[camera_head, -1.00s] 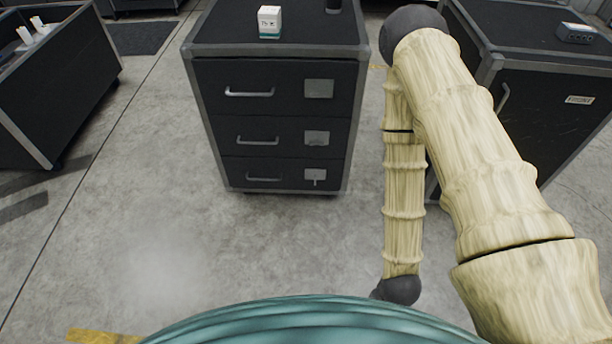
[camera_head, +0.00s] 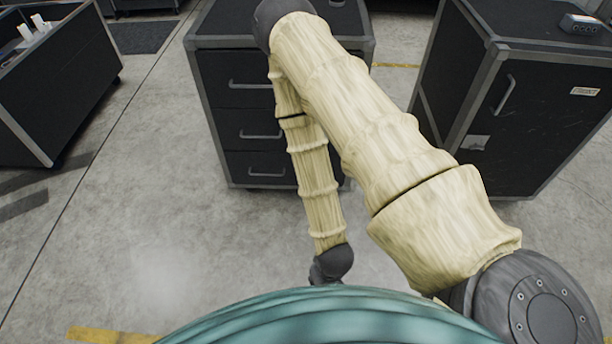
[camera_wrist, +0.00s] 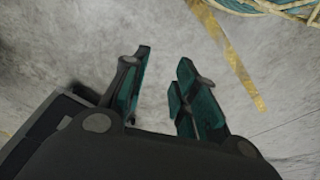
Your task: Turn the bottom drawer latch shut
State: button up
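The dark cabinet with three drawers stands ahead in the head view. Its bottom drawer (camera_head: 238,166) looks closed and has a grey handle (camera_head: 266,174). The bottom drawer latch, on the right side of the front, is hidden behind my arm. My gripper (camera_wrist: 166,58) shows in the wrist view with its two teal-padded fingers apart and nothing between them. Bare floor lies beyond the fingertips. The gripper itself cannot be made out in the head view, and no latch shows in the wrist view.
A second dark cabinet (camera_head: 545,125) with a handle and a small latch plate (camera_head: 477,142) stands at the right, with a small device (camera_head: 580,24) on top. An open dark bin (camera_head: 75,85) stands at the left. The floor (camera_head: 130,230) in front is clear.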

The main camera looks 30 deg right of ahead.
jog(key=w+d+f+m+t+b, duration=0.1)
jog(key=w+d+f+t+b, duration=0.15)
jog(key=w+f+b, duration=0.5)
jog(key=w+d+f+t+h+b, duration=0.1)
jog(key=w+f+t+b, duration=0.3)
jog(key=w, duration=0.6)
jog(key=w+d+f+m+t+b, duration=0.1)
jog(key=w+d+f+t+b, duration=0.1)
jog(key=w+f+b, duration=0.45)
jog(key=shift+w+d+f+m+t+h+b, duration=0.3)
jog(key=shift+w+d+m+t+h+b, duration=0.85)
jog(key=shift+w+d+b, duration=2.95)
jog(key=shift+w+d+f+m+t+h+b, duration=0.1)
jog(key=shift+w+d+f+t+h+b, duration=0.4)
jog(key=shift+w+d+h+b, duration=2.45)
jog(key=shift+w+d+f+m+t+h+b, duration=0.25)
jog(key=shift+w+d+m+t+b, duration=0.6)
jog(key=shift+w+d+b, duration=4.4)
jog(key=shift+w+a+r, duration=0.1)
jog(key=shift+w+a, duration=0.1)
jog(key=shift+a, duration=0.15)
jog(key=shift+c, duration=0.4)
grip_shut()
